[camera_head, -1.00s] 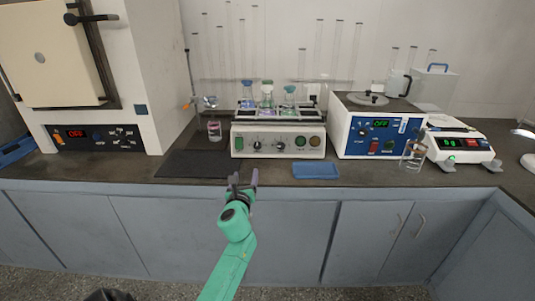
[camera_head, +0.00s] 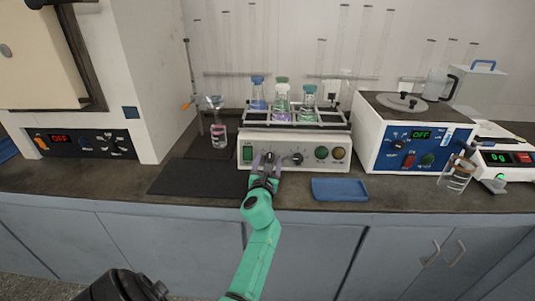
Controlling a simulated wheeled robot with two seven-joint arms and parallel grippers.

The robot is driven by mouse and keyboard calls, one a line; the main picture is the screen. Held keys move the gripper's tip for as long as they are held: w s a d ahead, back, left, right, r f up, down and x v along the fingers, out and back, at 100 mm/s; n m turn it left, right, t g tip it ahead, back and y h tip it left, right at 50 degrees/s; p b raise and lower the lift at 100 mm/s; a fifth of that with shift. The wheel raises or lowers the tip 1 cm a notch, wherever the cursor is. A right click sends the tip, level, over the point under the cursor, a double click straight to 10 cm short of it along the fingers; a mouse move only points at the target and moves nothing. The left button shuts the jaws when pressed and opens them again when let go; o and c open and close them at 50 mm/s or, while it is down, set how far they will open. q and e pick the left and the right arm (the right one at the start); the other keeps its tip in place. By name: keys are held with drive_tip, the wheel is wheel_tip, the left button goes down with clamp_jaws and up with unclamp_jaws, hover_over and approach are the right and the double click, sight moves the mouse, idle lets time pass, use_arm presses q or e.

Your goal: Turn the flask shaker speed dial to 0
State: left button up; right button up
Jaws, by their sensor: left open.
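The flask shaker (camera_head: 318,163) is a white box on the counter, with a rack of flasks (camera_head: 282,101) on top. Its front panel has a green switch at the left, two dark dials and two round buttons at the right. My left gripper (camera_head: 266,166), on a green arm, is open at the panel, its fingers on either side of the left dial (camera_head: 268,157), which they partly hide. I cannot tell whether they touch it. The other dial (camera_head: 296,159) is just right of the gripper. The dial labels are too small to read. My right gripper is out of view.
A blue tray (camera_head: 340,188) lies right of the gripper, and a dark mat (camera_head: 195,178) lies to the left. A beaker (camera_head: 218,136) on a stand is left of the shaker. A blue-fronted device (camera_head: 412,150) and a glass beaker (camera_head: 456,176) stand to the right.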

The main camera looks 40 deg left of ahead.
use_arm(q)
drive_tip(key=shift+w, duration=0.15)
drive_tip(key=shift+d+r, duration=0.15)
drive_tip(key=shift+r, duration=0.05)
drive_tip(key=shift+s, duration=0.25)
drive_tip(key=c, duration=0.4)
clamp_jaws()
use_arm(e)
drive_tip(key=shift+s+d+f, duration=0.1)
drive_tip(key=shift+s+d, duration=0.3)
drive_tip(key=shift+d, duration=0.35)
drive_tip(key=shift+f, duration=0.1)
